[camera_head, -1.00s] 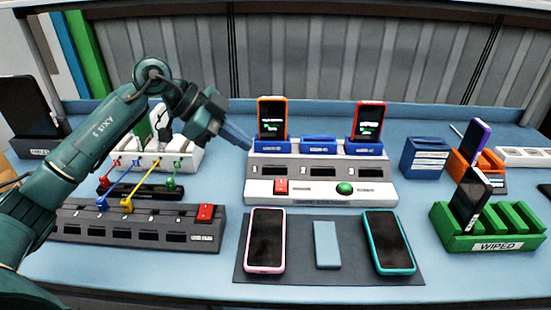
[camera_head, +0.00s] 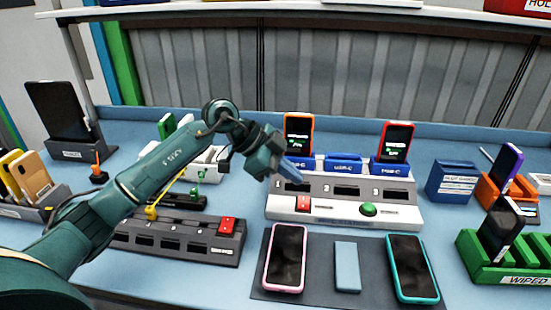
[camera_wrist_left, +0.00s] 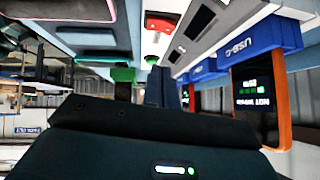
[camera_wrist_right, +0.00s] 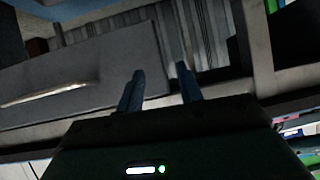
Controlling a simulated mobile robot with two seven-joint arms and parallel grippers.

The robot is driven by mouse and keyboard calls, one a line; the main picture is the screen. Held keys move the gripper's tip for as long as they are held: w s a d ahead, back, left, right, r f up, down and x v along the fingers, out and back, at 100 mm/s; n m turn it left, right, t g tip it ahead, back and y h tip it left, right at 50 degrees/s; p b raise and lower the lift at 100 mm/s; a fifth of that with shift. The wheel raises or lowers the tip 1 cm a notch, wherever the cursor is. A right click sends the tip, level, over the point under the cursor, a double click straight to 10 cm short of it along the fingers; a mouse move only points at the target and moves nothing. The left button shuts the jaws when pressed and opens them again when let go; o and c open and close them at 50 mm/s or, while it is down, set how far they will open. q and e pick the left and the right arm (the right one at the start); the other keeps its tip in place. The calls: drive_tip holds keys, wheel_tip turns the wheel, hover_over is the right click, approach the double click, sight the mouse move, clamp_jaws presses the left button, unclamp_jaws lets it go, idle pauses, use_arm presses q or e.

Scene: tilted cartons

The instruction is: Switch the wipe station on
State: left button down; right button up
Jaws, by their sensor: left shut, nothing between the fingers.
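The wipe station (camera_head: 335,212) is a grey and white unit at the middle of the bench. Its white front carries a red rocker switch (camera_head: 303,204) at the left and a round green button (camera_head: 368,209) at the right. An orange phone (camera_head: 299,133) and a red phone (camera_head: 396,141) stand upright in its outer blue docks; the middle dock is empty. My left gripper (camera_head: 296,174) is shut and empty, above the station's left end, behind and above the red switch. The red switch also shows in the left wrist view (camera_wrist_left: 160,22). My right gripper (camera_wrist_right: 160,70) is open and empty, away from the station.
A dark power strip (camera_head: 180,245) with its own red switch (camera_head: 227,225) lies left of the station. A dark mat (camera_head: 326,280) with two phones and a light blue block lies in front. A green WIPED rack (camera_head: 500,270) stands at the right.

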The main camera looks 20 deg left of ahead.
sight(308, 205)
use_arm(q)
drive_tip(key=f, duration=0.1)
drive_tip(key=d+f, duration=0.1)
drive_tip(key=w+f, duration=0.1)
drive_tip(key=f, duration=0.1)
drive_tip(key=shift+d, duration=0.15)
drive_tip(key=shift+w+f, duration=0.15)
drive_tip(key=shift+f, duration=0.55)
drive_tip(key=shift+w+p, duration=0.1)
drive_tip(key=shift+p, duration=0.55)
drive_tip(key=shift+f, duration=0.3)
drive_tip(key=shift+s+p, duration=0.55)
drive_tip(key=shift+p, duration=0.05)
drive_tip(key=shift+s+d, duration=0.15)
drive_tip(key=shift+s, duration=0.15)
